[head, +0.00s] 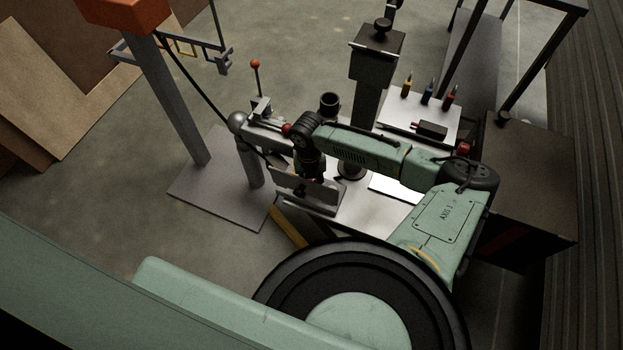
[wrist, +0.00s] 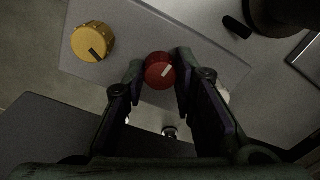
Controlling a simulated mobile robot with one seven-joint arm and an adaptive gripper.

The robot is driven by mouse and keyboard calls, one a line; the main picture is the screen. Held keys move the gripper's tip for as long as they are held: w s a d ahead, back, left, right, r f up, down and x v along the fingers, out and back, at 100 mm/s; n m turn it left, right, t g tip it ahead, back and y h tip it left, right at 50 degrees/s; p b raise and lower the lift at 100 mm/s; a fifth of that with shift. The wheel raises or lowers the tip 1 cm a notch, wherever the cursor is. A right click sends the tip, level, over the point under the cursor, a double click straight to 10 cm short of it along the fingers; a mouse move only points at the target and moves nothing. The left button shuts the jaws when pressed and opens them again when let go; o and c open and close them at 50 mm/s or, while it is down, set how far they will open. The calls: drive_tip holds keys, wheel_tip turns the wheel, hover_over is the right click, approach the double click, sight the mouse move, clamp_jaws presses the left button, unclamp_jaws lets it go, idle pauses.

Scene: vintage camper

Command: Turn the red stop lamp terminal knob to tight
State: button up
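The red knob (wrist: 158,76) shows in the wrist view on a sloping grey panel (wrist: 135,18). Its pale pointer line slants to the upper right. My gripper (wrist: 160,68) has one finger on each side of the red knob, and both fingertips appear to touch its sides. In the head view my gripper (head: 312,176) points down over the panel, and the red knob is hidden there. Any tight marking cannot be made out.
A yellow knob (wrist: 92,41) with a dark pointer sits left of the red one. A pale knob (wrist: 223,93) is partly hidden behind the right finger. A dark post (head: 372,85) and a lever with an orange ball (head: 255,63) stand near the arm.

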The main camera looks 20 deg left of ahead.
clamp_jaws()
drive_tip(key=m+p, duration=0.1)
drive_tip(key=m, duration=0.4)
drive_tip(key=shift+r+m, duration=0.1)
drive_tip(key=shift+m, duration=0.3)
drive_tip(key=m+p, duration=0.2)
drive_tip(key=m, duration=0.3)
drive_tip(key=m+p, duration=0.3)
drive_tip(key=m, duration=0.3)
drive_tip(key=shift+m+g, duration=0.3)
drive_tip(key=shift+m, duration=0.1)
drive_tip(key=m, duration=0.4)
drive_tip(key=shift+w+d+m+p, duration=0.1)
drive_tip(key=shift+d+m+p, duration=0.05)
drive_tip(key=shift+m+p, duration=0.2)
drive_tip(key=shift+m, duration=0.25)
drive_tip(key=o, duration=0.6)
unclamp_jaws()
